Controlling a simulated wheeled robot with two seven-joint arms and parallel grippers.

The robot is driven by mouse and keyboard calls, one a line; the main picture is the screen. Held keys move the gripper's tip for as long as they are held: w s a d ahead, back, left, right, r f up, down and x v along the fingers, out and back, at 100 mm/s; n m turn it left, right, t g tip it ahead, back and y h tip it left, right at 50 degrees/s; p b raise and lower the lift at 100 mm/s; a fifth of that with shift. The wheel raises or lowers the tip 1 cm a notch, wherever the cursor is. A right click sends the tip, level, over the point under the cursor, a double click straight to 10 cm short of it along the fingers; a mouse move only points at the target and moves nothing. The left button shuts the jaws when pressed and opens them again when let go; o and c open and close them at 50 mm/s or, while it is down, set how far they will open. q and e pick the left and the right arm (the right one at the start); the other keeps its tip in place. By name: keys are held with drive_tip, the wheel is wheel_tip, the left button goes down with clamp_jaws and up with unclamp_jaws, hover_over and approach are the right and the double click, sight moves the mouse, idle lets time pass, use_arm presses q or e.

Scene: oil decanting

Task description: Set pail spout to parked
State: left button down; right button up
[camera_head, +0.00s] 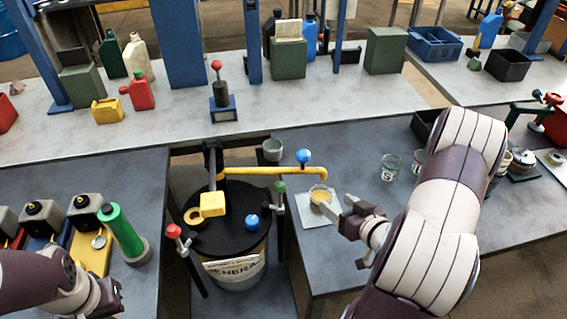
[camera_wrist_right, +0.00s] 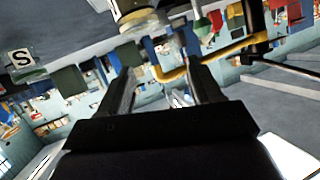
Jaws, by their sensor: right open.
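The pail (camera_head: 233,272) is a drum with a black lid and a paper label, low in the middle of the head view. Its yellow spout (camera_head: 265,171) points right, its bent-down end above a small glass jar (camera_head: 318,194). A blue knob (camera_head: 303,156) stands up from the spout. My right gripper (camera_head: 339,207) is open and empty, just right of the jar. In the right wrist view the yellow spout (camera_wrist_right: 220,54) shows beyond the open fingers. My left arm (camera_head: 45,283) enters at lower left; its gripper's jaws cannot be made out.
A green-knobbed post (camera_head: 280,200) and a red-knobbed post (camera_head: 178,245) stand beside the pail. A green cylinder (camera_head: 120,230) stands near my left arm. More glass jars (camera_head: 390,167) stand on the right bench.

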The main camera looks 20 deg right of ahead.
sight(299, 152)
wheel_tip(299, 152, up, 7)
drive_tip(key=w+a+n+t+y, duration=0.1)
drive_tip(key=w+a+t+y, duration=0.1)
drive_tip(key=t, duration=0.2)
drive_tip(key=w+p, duration=0.1)
drive_tip(key=w, duration=0.3)
drive_tip(key=w+a+p, duration=0.1)
drive_tip(key=w, duration=0.3)
drive_tip(key=w+a+p, duration=0.1)
drive_tip(key=w, duration=0.3)
drive_tip(key=shift+w+a+r, duration=0.1)
drive_tip(key=shift+a, duration=0.1)
drive_tip(key=shift+w, duration=0.1)
clamp_jaws()
